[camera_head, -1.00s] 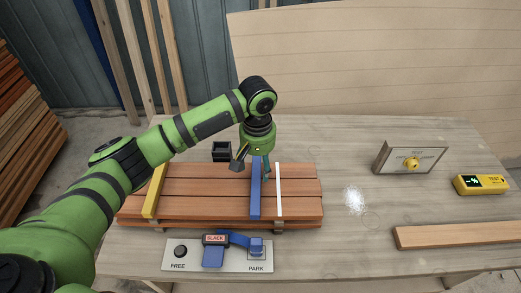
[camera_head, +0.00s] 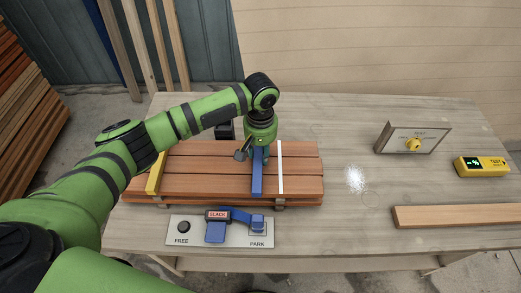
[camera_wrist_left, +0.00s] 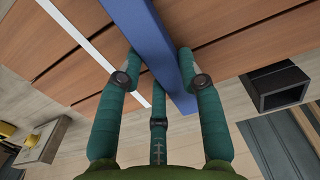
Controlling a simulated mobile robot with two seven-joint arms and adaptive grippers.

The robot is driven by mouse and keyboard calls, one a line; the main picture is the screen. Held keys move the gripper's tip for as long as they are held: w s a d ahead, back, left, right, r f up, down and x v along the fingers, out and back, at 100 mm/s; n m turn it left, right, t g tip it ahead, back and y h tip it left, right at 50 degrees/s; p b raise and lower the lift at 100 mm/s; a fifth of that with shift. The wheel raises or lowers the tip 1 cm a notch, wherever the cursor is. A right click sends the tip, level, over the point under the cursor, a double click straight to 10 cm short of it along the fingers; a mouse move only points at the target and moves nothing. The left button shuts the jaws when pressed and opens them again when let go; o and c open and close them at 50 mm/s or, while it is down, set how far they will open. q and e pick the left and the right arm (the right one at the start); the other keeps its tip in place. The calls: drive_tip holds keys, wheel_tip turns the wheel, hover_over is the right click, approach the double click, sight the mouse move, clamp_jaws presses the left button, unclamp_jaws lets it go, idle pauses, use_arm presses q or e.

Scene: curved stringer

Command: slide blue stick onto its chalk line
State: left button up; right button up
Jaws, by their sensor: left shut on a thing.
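The blue stick (camera_head: 257,178) lies across the reddish-brown boards (camera_head: 215,190), near their right part. It shows large in the left wrist view (camera_wrist_left: 160,45). The white chalk line (camera_head: 280,168) runs beside it on the right, roughly parallel, with a strip of bare board between them. The line also shows in the left wrist view (camera_wrist_left: 75,28). My left gripper (camera_head: 254,154) is shut on the stick's far part, pointing down, with teal fingers (camera_wrist_left: 160,80) on both sides of it. My right gripper is out of view.
A yellow stick (camera_head: 155,174) crosses the boards at left. A panel marked FREE and PARK (camera_head: 190,240) with a blue lever (camera_head: 215,232) stands in front. A dark box (camera_head: 225,130) sits behind. At right are a dial box (camera_head: 412,138), a yellow meter (camera_head: 481,166) and a loose plank (camera_head: 458,216).

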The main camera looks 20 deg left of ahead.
sight(282, 159)
use_arm(q)
drive_tip(key=shift+w+d, duration=0.15)
drive_tip(key=shift+d, duration=0.45)
drive_tip(key=shift+w+d+p, duration=0.3)
drive_tip(key=shift+d+p, duration=0.05)
drive_tip(key=shift+d, duration=0.6)
drive_tip(key=shift+w+d, duration=0.2)
drive_tip(key=shift+d, duration=0.55)
drive_tip(key=shift+w+d, duration=0.2)
drive_tip(key=shift+d, duration=0.5)
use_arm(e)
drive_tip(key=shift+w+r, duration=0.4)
use_arm(q)
drive_tip(key=o, duration=1.2)
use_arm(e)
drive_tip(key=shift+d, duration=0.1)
